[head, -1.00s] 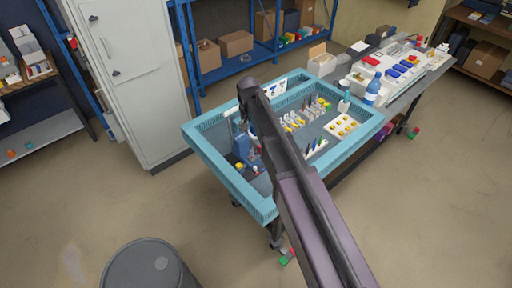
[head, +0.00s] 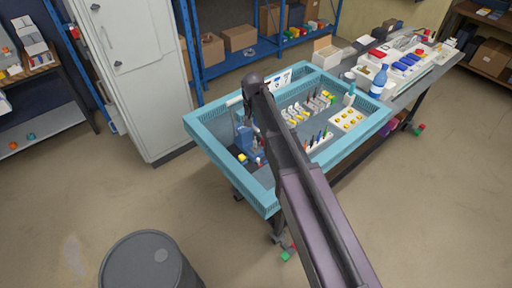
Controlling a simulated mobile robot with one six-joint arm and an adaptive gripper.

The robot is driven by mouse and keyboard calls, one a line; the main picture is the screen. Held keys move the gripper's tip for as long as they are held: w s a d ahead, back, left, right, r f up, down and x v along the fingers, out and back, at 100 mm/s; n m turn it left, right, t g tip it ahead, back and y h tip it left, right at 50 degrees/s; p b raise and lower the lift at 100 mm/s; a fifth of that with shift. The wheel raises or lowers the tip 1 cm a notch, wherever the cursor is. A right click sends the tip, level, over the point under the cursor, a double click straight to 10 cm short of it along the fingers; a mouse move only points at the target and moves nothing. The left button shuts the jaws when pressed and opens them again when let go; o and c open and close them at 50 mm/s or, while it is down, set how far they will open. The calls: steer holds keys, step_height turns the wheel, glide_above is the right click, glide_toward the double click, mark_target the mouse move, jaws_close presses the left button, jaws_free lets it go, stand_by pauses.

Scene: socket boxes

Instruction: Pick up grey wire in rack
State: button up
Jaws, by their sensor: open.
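A light-blue tray table (head: 228,175) stands in the middle of the head view. A rack with several small grey, white and yellow pieces (head: 298,112) is inside it, right of my arm. The pieces are too small to tell which one is the grey wire. My gripper (head: 249,122) hangs below the end of my arm, over the left part of the tray. It is small and dark, partly hidden by the arm, and its jaws are open. Nothing shows held in it.
A blue device (head: 243,138) stands in the tray's left part. A white block with yellow pieces (head: 347,119) lies at the right. A bench with a blue bottle (head: 380,81) adjoins behind right. A grey cabinet (head: 135,85) and a dark barrel (head: 145,265) stand left. Floor is free at front right.

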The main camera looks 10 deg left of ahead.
mark_target(255, 141)
steer(key=shift+f+b, duration=2.3)
steer(key=shift+f, duration=0.3)
steer(key=shift+f, duration=0.1)
steer(key=f+b, duration=0.2)
steer(key=b, duration=0.1)
steer(key=shift+s+d+f, duration=0.1)
steer(key=shift+d+f, duration=0.25)
steer(key=shift+f, duration=0.05)
steer(key=shift+f+b, duration=1.1)
jaws_close()
